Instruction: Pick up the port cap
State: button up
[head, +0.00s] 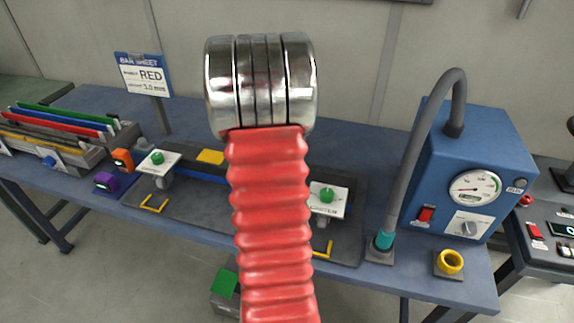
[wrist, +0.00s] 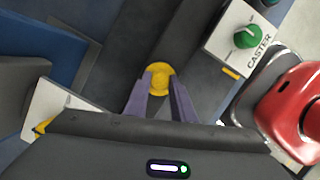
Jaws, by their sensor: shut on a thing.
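In the wrist view, the two purple fingers of my gripper (wrist: 162,88) are closed on a round yellow piece, which I take to be the port cap (wrist: 160,72). The fingertips overlap its near edge, and the far side shows between and beyond them. A dark grey surface lies below it; I cannot tell whether the cap touches that surface. In the head view, my red ribbed arm with its metal rings fills the middle and hides the gripper and the cap.
A green knob (wrist: 247,37) on a white CASTER plate is close right of the fingers. On the blue bench (head: 350,137) stand a blue gauge box (head: 440,170) with a grey hose (head: 412,150), a yellow ring (head: 450,262) and a rack of coloured bars (head: 70,120) at left.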

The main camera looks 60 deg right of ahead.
jog(key=shift+c, duration=0.7)
notch_tip(320, 180, up, 10)
dwell(0.6)
